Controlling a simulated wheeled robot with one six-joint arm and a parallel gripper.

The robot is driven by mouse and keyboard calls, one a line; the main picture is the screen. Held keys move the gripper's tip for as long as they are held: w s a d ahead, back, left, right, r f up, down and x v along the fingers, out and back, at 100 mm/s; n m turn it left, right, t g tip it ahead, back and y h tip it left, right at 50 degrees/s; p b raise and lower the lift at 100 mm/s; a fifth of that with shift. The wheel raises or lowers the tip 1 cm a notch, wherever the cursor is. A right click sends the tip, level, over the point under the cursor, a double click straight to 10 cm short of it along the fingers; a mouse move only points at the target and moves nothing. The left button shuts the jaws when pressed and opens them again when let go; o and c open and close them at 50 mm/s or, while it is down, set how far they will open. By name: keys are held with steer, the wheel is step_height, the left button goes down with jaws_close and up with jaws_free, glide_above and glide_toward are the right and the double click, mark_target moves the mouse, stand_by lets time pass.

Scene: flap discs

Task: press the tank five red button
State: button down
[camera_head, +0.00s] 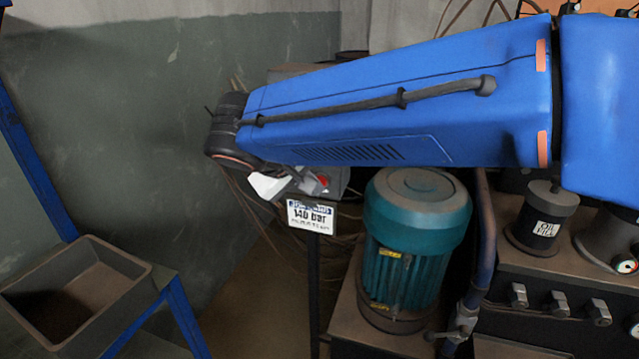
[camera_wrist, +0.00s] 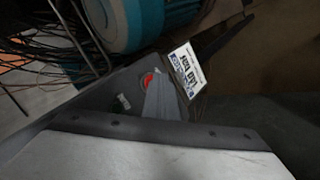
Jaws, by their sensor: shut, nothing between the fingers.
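The red button (camera_head: 323,182) sits on a dark box on a post, just above a white "140 bar" label (camera_head: 310,216). In the wrist view my gripper (camera_wrist: 156,80) overlaps the button's right side. I cannot tell whether the tips touch it. No tank number is readable on the box.
A teal motor (camera_head: 412,240) stands right of the button box. A grey bin (camera_head: 128,262) on a blue stand is at lower left. Loose cables hang behind the box.

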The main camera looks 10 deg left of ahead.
steer(key=shift+s, duration=0.1)
steer(key=shift+s+a, duration=0.1)
steer(key=shift+s, duration=0.7)
steer(key=s, duration=0.5)
steer(key=shift+a, duration=0.15)
stand_by(0.6)
